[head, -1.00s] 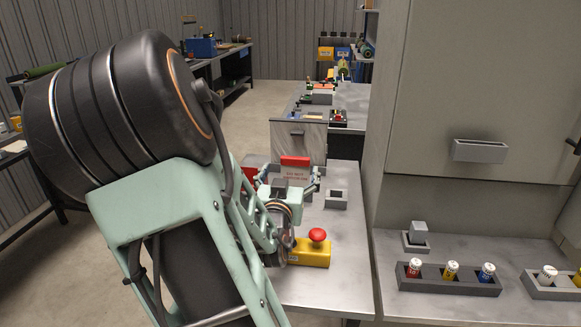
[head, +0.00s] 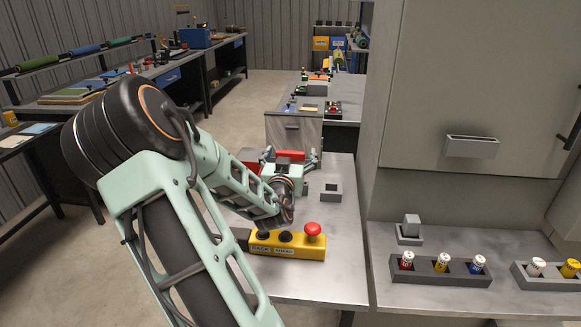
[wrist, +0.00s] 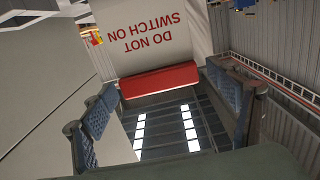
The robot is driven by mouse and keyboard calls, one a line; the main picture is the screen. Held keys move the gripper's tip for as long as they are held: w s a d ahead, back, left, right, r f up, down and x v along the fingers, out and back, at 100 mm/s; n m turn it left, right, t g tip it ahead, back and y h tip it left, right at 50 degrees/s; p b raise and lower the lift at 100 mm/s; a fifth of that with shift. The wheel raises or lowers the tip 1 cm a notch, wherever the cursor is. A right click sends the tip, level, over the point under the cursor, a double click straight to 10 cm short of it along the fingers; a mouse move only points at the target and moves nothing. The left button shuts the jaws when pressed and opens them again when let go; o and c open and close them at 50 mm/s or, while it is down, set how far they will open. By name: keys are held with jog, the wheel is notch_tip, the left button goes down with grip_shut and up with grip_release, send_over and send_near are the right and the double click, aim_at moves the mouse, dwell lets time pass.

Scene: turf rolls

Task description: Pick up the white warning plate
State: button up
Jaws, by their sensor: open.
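The white warning plate (wrist: 150,35) fills the top middle of the wrist view. Its red text "DO NOT SWITCH ON" appears upside down, and a red bar (wrist: 160,80) runs along its near edge. My gripper (wrist: 160,95) is open, with one blue-padded finger to each side and the red bar's ends close to the fingertips. Nothing is held, and I cannot tell whether a finger touches the bar. In the head view my gripper (head: 290,167) is over the metal bench, just in front of the red bar (head: 290,155), and hides the white face.
A yellow control box (head: 288,246) with a red button stands on the bench (head: 320,283) near my wrist. A small grey socket block (head: 331,192) is right of my gripper. Battery racks (head: 440,270) stand at right, beneath a large grey cabinet (head: 470,80).

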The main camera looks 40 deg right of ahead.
jog(key=shift+c, duration=0.2)
jog(key=c, duration=1.2)
jog(key=shift+w+r, duration=0.1)
